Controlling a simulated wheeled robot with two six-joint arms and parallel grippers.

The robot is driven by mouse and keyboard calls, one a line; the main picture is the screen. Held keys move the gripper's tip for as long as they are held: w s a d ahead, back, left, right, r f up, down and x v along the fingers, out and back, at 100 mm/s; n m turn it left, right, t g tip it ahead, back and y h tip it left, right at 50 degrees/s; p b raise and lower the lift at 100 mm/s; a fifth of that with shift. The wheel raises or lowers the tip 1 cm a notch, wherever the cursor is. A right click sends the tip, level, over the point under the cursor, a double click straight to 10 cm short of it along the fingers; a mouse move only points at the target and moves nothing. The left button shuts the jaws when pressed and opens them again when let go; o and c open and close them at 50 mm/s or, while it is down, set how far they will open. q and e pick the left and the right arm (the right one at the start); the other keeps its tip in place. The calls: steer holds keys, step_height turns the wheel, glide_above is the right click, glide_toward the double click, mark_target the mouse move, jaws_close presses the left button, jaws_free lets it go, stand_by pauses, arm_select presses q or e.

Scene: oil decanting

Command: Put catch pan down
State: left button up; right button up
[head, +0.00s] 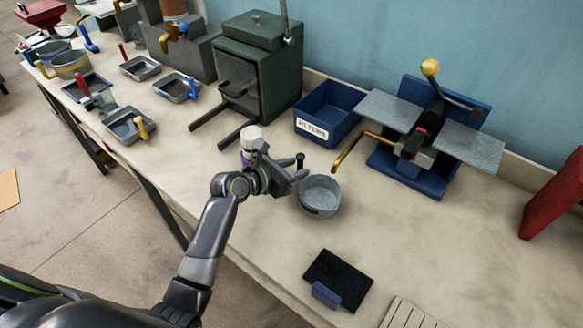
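A round grey metal pan (320,196), which looks like the catch pan, is at the middle of the bench, near the end of a bent brass-coloured tube (352,148). It looks level and appears to rest on the bench top. A short dark upright piece with a green tip (300,160) shows at its upper left rim. My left gripper (293,178) is at the pan's left side, by this upright piece. Its fingers overlap in this view, so whether they grip the pan is unclear. My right gripper is out of view.
A white-capped bottle (251,138) stands just behind my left wrist. A blue labelled bin (328,112), a green cabinet (262,65) and a blue-based press (400,180) stand at the back. A dark tablet-like panel (340,277) is in front. The bench right of the pan is clear.

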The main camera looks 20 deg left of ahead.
arm_select(q)
steer(key=shift+r, duration=0.2)
steer(key=v, duration=1.2)
steer(key=shift+a+f, duration=0.1)
steer(key=shift+f, duration=0.1)
